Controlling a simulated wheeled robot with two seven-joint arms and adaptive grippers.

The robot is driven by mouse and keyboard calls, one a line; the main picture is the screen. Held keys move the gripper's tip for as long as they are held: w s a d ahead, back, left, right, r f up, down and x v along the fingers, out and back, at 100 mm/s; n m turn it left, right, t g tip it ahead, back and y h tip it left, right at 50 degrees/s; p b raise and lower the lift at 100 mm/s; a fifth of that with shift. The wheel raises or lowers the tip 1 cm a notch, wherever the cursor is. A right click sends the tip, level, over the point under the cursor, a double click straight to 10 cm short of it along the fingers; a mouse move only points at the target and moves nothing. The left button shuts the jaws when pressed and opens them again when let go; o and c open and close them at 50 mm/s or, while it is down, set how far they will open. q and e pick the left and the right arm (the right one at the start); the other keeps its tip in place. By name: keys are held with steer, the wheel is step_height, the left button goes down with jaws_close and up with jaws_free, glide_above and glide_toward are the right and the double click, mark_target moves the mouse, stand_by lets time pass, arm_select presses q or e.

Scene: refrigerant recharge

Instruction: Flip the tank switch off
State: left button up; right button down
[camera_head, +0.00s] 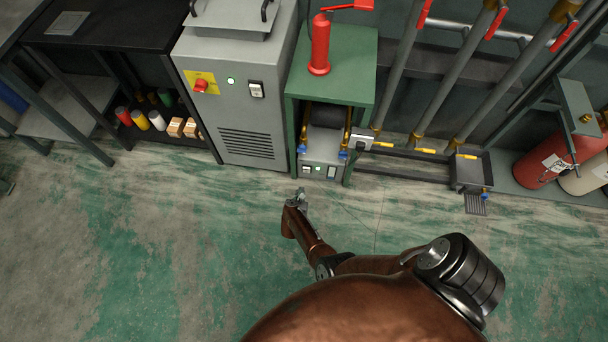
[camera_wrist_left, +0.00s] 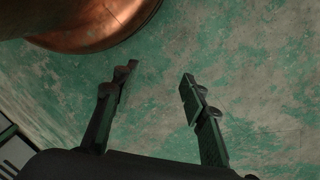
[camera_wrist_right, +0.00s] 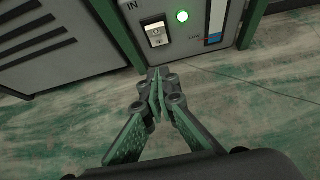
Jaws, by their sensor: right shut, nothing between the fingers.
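A white rocker switch (camera_wrist_right: 156,33) sits on the front of a small grey unit (camera_head: 323,158) under the green stand. In the right wrist view it is beside a lit green lamp (camera_wrist_right: 183,16) and below an "IN" label. The same switch is small in the head view (camera_head: 306,170). My right gripper (camera_wrist_right: 157,74) is shut and empty, its tips just below and in front of the switch, seemingly apart from it. It also shows in the head view (camera_head: 300,191). My left gripper (camera_wrist_left: 159,72) is open and empty over the floor, outside the head view.
A tall grey cabinet (camera_head: 240,115) with another switch (camera_head: 256,90) and a red knob stands left of the green stand (camera_head: 361,75). A red extinguisher-like cylinder (camera_head: 320,45) is on the stand. Pipes and a red tank (camera_head: 545,160) are at right. The floor in front is clear.

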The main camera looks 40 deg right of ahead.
mark_target(306, 170)
steer(key=b+x, duration=0.1)
steer(key=x, duration=0.2)
steer(key=r+b+x, duration=0.1)
steer(key=b+x, duration=0.1)
steer(key=x, duration=0.2)
steer(key=d+b+x, duration=0.1)
steer(key=b+x, duration=0.1)
steer(key=x, duration=0.2)
steer(key=shift+w+d+r, duration=0.15)
steer(key=shift+w, duration=0.25)
arm_select(q)
steer(key=w+d+f+t+h, duration=0.2)
steer(key=w+d+f+t, duration=0.2)
steer(key=w+d+f, duration=0.2)
steer(key=shift+w+d+f, duration=0.35)
steer(key=shift+w+f, duration=0.45)
steer(key=shift+w, duration=0.4)
arm_select(e)
steer(key=shift+w+d+r, duration=0.1)
steer(key=shift+w+d, duration=0.25)
steer(key=shift+d, duration=0.05)
steer(key=shift+w+d+r+b, duration=0.15)
steer(key=shift+w+d+b, duration=0.15)
steer(key=shift+d+b, duration=0.05)
arm_select(q)
steer(key=shift+w+f, duration=0.1)
arm_select(e)
steer(key=shift+r, duration=0.15)
